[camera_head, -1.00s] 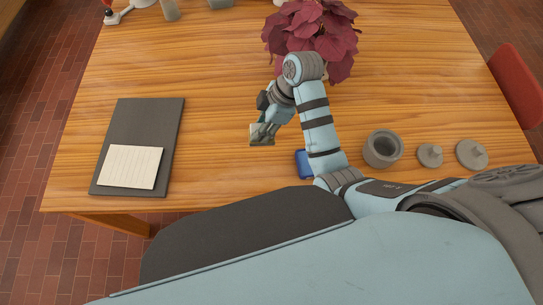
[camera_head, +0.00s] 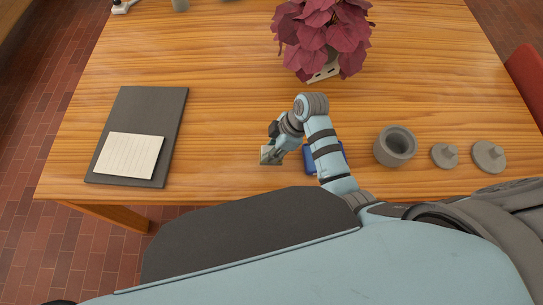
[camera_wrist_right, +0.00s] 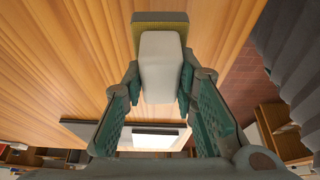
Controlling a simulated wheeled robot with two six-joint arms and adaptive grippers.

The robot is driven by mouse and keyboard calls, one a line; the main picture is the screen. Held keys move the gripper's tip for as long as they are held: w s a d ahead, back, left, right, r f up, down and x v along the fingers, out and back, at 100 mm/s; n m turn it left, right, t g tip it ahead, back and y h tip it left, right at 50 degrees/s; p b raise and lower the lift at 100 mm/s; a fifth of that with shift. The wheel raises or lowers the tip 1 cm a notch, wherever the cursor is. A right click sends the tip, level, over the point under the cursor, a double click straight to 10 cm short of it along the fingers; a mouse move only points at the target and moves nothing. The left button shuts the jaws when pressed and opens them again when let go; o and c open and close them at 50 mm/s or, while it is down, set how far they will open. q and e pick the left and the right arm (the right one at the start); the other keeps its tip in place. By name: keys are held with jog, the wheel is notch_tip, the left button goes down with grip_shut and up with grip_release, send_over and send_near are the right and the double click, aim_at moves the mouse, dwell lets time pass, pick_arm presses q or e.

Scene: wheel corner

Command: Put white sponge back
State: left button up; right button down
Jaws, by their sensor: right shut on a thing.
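My right gripper (camera_head: 275,151) is low over the front middle of the wooden table. It is shut on the white sponge (camera_head: 265,158), which also shows in the right wrist view (camera_wrist_right: 160,62). There it is a white block between the two green fingers, with a yellowish, grey-edged pad at its far end. I cannot tell if it touches the table. My left gripper is not in view.
A blue object (camera_head: 309,161) lies partly hidden under my right forearm. A grey pot (camera_head: 395,147) and two grey lids (camera_head: 445,155) (camera_head: 489,156) stand right. A dark board (camera_head: 151,111) with paper (camera_head: 130,156) lies left. A red-leaved plant (camera_head: 325,35) stands behind.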

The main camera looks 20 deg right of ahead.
notch_tip(320, 180, down, 2)
jog(key=shift+f, duration=0.7)
jog(key=c, duration=1.3)
grip_release()
jog(key=shift+f+b, duration=0.15)
jog(key=shift+b, duration=0.25)
jog(key=p+v, duration=0.3)
jog(key=v, duration=1.2)
jog(key=shift+a, duration=0.4)
jog(key=shift+s+a, duration=0.1)
jog(key=shift+s, duration=0.05)
